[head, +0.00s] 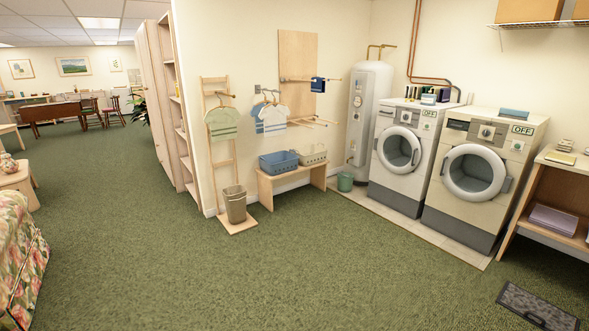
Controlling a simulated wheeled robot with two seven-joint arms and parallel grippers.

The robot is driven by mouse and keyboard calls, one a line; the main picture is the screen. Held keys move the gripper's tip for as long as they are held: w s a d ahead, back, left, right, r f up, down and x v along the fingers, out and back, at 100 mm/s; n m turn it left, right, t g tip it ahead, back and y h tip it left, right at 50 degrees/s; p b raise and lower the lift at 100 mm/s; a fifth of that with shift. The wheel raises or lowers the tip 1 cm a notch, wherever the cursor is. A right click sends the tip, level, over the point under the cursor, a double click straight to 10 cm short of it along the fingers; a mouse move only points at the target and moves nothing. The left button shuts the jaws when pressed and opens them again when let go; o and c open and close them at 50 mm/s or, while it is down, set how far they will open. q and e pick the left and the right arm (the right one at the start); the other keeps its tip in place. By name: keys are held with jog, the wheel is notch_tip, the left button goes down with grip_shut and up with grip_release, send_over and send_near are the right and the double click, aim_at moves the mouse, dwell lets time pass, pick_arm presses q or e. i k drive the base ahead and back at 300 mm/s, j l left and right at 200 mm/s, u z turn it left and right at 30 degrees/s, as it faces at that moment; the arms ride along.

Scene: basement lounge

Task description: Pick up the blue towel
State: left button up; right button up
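A flat blue thing (514,114), which looks like a folded blue towel, lies on top of the right-hand machine (478,172). It is small and far off, so its cloth is hard to make out. A dark blue thing (318,85) hangs at a wall rod by the wooden panel; I cannot tell whether it is cloth. Neither of my grippers shows in the head view.
Green carpet (300,270) lies open ahead. A second machine (402,152) and a water heater (368,108) stand left of the right-hand machine. A bench (266,188) holds baskets. A wooden shelf (568,165) stands right, with a dark mat (537,306) on the floor.

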aim_at(318, 87)
jog(key=i, duration=2.55)
jog(key=i+j+z, duration=0.1)
jog(key=i+z, duration=0.15)
jog(key=i, duration=0.25)
jog(key=i+j+z, duration=0.25)
jog(key=i, duration=0.3)
jog(key=i+j+z, duration=0.25)
jog(key=i, duration=0.25)
